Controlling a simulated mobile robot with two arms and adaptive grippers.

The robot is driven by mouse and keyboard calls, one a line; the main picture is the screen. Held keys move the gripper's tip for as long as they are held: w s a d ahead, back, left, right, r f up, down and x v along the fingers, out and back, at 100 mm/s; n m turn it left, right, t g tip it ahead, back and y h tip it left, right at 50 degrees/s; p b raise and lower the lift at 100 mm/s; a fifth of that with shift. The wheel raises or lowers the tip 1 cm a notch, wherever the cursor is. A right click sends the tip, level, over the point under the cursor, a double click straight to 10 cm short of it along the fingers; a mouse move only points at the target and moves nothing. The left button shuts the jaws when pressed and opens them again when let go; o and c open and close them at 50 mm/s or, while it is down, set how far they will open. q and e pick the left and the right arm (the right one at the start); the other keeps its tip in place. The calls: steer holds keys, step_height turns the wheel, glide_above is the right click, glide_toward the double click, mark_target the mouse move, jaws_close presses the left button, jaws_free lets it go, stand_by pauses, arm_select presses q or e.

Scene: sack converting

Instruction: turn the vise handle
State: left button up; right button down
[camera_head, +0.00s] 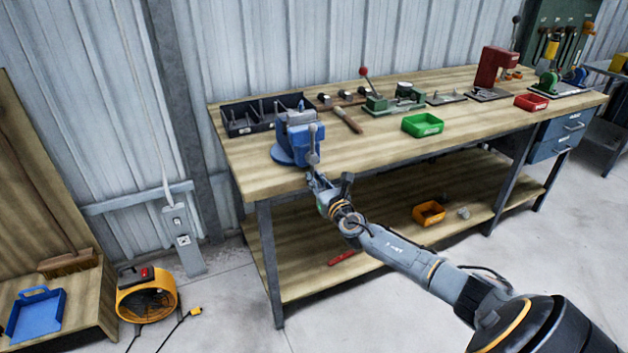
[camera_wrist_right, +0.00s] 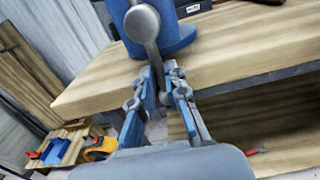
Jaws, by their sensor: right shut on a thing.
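A blue bench vise (camera_head: 292,140) is mounted at the near left corner of the wooden workbench. Its grey handle (camera_head: 313,144) hangs down at the front of the vise. In the right wrist view the handle (camera_wrist_right: 147,38) comes down from a round knob at the vise (camera_wrist_right: 177,32) to between my fingers. My right gripper (camera_head: 315,174) reaches in from the lower right, at the handle's lower end. In the right wrist view my right gripper (camera_wrist_right: 162,80) is shut on the lower part of the handle. My left gripper is not in view.
The workbench (camera_head: 235,165) has a black bin (camera_head: 246,119) behind the vise, and a green tray (camera_head: 422,125) and red press (camera_head: 494,67) to the right. Its lower shelf holds an orange bin (camera_head: 429,212). An orange fan (camera_head: 146,298) stands on the floor at left.

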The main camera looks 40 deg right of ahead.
steer(key=shift+d+r, duration=0.15)
steer(key=shift+r, duration=0.1)
steer(key=c, duration=1.5)
jaws_free()
steer(key=shift+o, duration=0.8)
steer(key=shift+w+f, duration=0.1)
steer(key=shift+f, duration=0.1)
steer(key=shift+s+a, duration=0.2)
steer(key=shift+s, duration=0.35)
steer(key=v, duration=1.1)
steer(key=shift+f, duration=0.1)
